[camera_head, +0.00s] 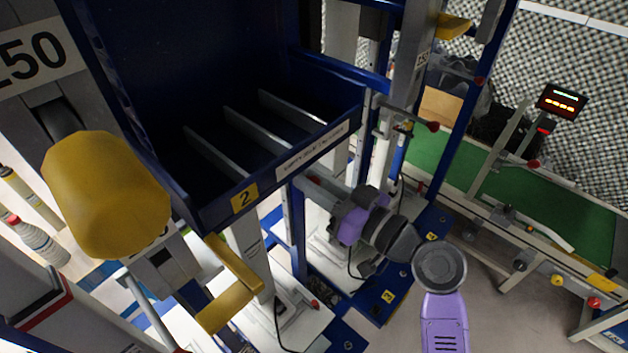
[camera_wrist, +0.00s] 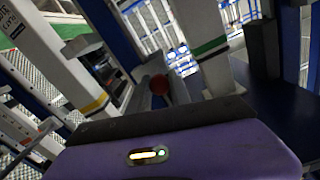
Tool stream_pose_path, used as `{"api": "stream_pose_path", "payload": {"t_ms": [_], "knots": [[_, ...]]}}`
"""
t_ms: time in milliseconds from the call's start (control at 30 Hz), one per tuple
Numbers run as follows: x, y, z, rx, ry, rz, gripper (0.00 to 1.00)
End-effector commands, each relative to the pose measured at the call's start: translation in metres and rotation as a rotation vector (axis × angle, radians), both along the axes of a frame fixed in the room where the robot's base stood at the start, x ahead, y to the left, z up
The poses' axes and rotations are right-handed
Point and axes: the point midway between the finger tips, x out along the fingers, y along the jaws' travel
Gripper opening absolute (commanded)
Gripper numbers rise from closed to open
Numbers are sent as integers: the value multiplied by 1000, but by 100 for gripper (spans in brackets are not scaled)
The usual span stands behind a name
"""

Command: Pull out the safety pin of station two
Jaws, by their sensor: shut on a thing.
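The safety pin's red ball knob (camera_wrist: 158,84) shows in the wrist view, between my grey fingers. My gripper (camera_head: 322,193) is shut on this knob. In the head view my purple wrist reaches in from the lower right to the front post of station two, just under the right end of its blue bin (camera_head: 218,203).
A yellow padded cylinder (camera_head: 106,194) stands at left and a yellow handle (camera_head: 230,290) below the bin. Another station with a red knob (camera_head: 433,126) stands behind my arm. A green conveyor (camera_head: 560,200) and a lit display (camera_head: 562,101) are at right. Grey floor is clear at lower right.

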Motion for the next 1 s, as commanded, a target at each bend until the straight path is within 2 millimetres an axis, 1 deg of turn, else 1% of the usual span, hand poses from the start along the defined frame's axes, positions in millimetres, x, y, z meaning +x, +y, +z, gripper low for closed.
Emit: {"api": "stream_pose_path", "payload": {"t_ms": [733, 833, 1000], "knots": [[0, -1, 0, 0, 0, -1, 0], [-7, -12, -3, 0, 0, -4, 0], [-31, -44, -4, 0, -1, -5, 0]]}}
